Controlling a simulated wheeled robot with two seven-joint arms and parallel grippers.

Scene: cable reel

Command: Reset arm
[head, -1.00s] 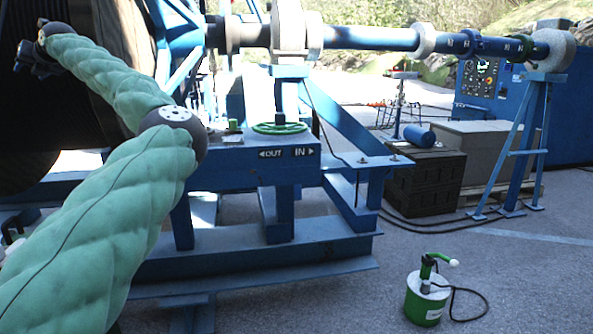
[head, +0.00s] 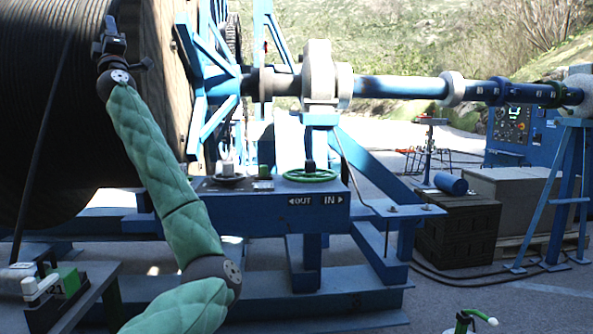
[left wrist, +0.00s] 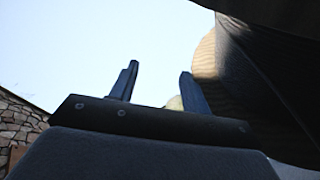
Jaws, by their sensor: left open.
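My left arm, in green padding, rises from the bottom of the head view. My left gripper (head: 112,34) is at its upper end, raised in front of the large cable reel (head: 75,110). In the left wrist view, the two fingers of my left gripper (left wrist: 158,88) stand apart, with only bright sky and a bit of the reel (left wrist: 265,90) behind them. Nothing is held between them.
A blue frame with a green handwheel (head: 311,176) and an OUT/IN panel (head: 316,200) stands at centre. A dark bench (head: 95,290) is at lower left. Crates (head: 455,230) stand at right.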

